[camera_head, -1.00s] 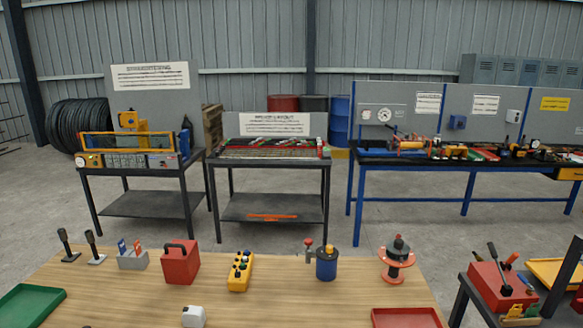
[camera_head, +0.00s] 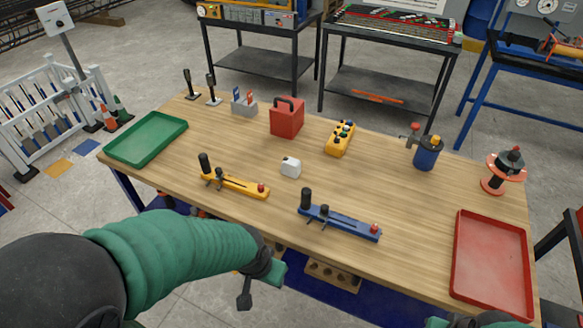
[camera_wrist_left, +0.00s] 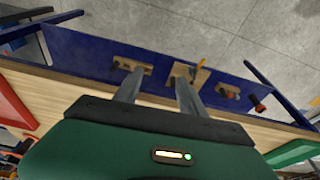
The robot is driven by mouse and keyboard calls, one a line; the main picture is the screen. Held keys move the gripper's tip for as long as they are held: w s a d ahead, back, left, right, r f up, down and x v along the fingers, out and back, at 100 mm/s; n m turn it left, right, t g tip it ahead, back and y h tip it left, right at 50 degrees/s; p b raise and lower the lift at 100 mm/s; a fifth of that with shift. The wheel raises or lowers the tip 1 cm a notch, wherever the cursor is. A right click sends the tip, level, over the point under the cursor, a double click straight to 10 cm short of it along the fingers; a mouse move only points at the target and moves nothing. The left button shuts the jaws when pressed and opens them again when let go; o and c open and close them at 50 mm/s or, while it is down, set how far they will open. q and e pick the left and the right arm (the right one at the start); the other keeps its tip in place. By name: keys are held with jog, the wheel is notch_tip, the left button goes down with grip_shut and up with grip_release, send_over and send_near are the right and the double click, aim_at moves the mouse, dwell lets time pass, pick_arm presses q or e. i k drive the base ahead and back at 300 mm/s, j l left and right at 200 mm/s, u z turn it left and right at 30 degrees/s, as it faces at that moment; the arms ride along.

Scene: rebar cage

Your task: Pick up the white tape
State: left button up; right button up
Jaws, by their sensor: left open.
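A small white block-like item (camera_head: 291,167), the only thing here that could be the white tape, sits on the middle of the wooden table in the head view. I cannot make out a roll shape. My left gripper (camera_head: 260,288) is open and empty, in front of the table's near edge and below the white item in the picture. In the left wrist view its two fingers (camera_wrist_left: 157,82) are spread with nothing between them, and the white item is not visible. At the bottom right of the head view only a piece of my right arm shows; its jaws are out of sight.
A yellow tool (camera_head: 235,185) and a blue tool (camera_head: 340,222) with black uprights lie between the near edge and the white item. A red box (camera_head: 287,119) and a yellow control box (camera_head: 340,137) stand behind. Green (camera_head: 147,138) and red (camera_head: 492,262) trays flank the wooden table (camera_head: 420,225).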

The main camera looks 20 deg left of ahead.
aim_at(290, 166)
jog(key=i+j+u, duration=0.1)
jog(key=u, duration=0.3)
jog(key=i+j+u, duration=0.1)
jog(key=u, duration=0.3)
jog(key=i+j+u, duration=0.1)
jog(key=u, duration=0.3)
jog(key=i+j+u, duration=0.1)
jog(key=u, duration=0.3)
jog(key=i+z, duration=0.3)
jog(key=i, duration=0.25)
jog(key=i+j+z, duration=0.2)
jog(key=i+z, duration=0.15)
jog(key=i, duration=0.2)
